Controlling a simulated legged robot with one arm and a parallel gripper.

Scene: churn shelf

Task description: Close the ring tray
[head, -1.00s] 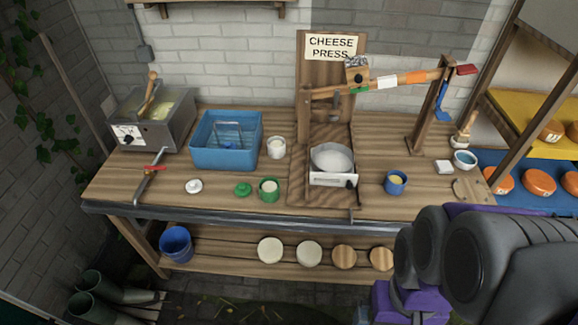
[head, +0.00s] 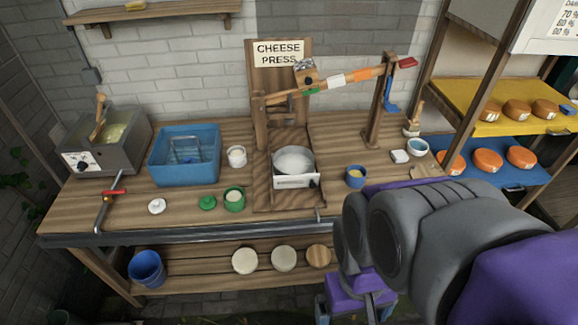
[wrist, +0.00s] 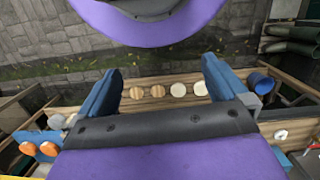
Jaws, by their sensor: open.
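What looks like the ring tray (head: 292,182) is a small white tray with a dark knob on its front. It sits at the foot of the cheese press (head: 276,110) and holds a round, pale ring or mould (head: 294,160). How far it is pulled out is hard to tell. My gripper (head: 356,308) is low in front of the bench, below and right of the tray, and apart from it. In the wrist view my gripper (wrist: 165,85) has its two blue fingers wide apart with nothing between them. The tray is not clearly visible there.
A blue cup (head: 356,177) stands right of the tray, a green pot (head: 234,200) left of it. A red-handled clamp (head: 108,205) is at the bench's left. The press lever (head: 345,78) hangs above. Cheese rounds (head: 284,259) lie on the lower shelf (head: 205,275).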

